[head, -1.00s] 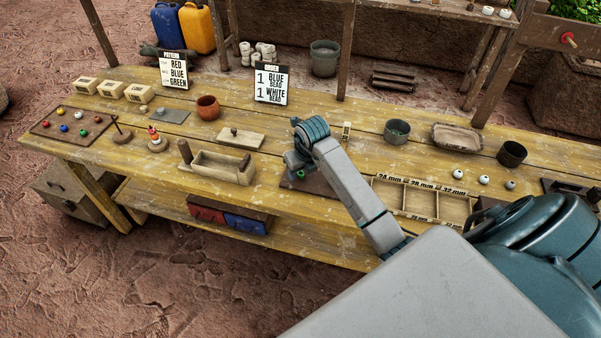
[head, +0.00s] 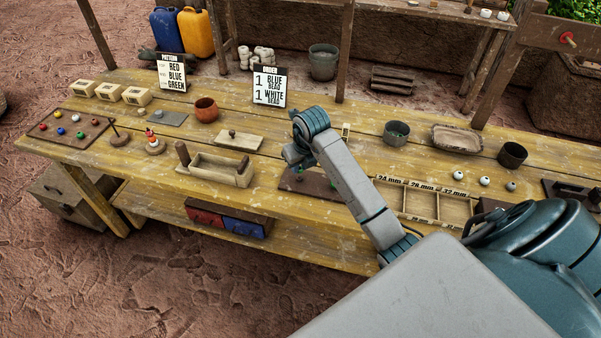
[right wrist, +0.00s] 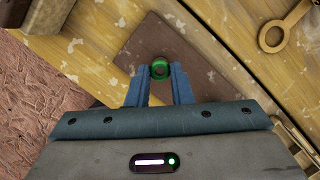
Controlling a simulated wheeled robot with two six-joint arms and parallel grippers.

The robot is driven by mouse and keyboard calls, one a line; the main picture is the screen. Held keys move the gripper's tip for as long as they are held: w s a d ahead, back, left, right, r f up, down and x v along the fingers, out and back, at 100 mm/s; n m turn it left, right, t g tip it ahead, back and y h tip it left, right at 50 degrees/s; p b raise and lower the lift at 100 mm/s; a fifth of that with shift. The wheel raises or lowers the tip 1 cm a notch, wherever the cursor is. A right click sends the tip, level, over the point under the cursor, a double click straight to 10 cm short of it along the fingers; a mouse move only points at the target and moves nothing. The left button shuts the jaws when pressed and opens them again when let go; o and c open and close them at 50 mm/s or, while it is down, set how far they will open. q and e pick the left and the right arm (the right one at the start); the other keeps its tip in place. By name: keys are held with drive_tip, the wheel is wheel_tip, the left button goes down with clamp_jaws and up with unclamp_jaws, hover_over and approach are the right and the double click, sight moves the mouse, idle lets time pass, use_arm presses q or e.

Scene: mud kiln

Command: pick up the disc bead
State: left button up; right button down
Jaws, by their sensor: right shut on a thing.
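The disc bead (right wrist: 160,69), a green ring with a dark hole, sits between the blue fingertips of my right gripper (right wrist: 160,72) in the right wrist view. The fingers are shut on it. In the head view my right gripper (head: 297,166) is over the dark brown mat (head: 318,188), and the wrist hides most of the fingers. A bit of green shows by the fingertips there. The mat also shows behind the bead in the right wrist view (right wrist: 200,62). I cannot tell exactly how far the bead is above the mat. My left gripper is not in view.
A wooden box (head: 218,170) with upright pegs stands left of the mat. A sorting tray (head: 421,205) with size labels lies to the right. A metal cup (head: 396,134) and a shallow dish (head: 457,139) stand behind. A sign (head: 269,88) stands at the back.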

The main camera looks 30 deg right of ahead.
drive_tip(key=s+a+b, duration=0.1)
drive_tip(key=s, duration=0.2)
drive_tip(key=s+a+b, duration=0.1)
drive_tip(key=s, duration=0.2)
drive_tip(key=s+a+r+b, duration=0.1)
drive_tip(key=s+a, duration=0.1)
drive_tip(key=shift+s, duration=0.4)
drive_tip(key=s+a+r+p, duration=0.1)
drive_tip(key=s+a, duration=0.1)
drive_tip(key=s, duration=0.4)
drive_tip(key=shift+a, duration=0.2)
drive_tip(key=shift+r, duration=0.1)
drive_tip(key=shift+r+p, duration=0.45)
drive_tip(key=shift+p, duration=0.1)
drive_tip(key=shift+w, duration=0.1)
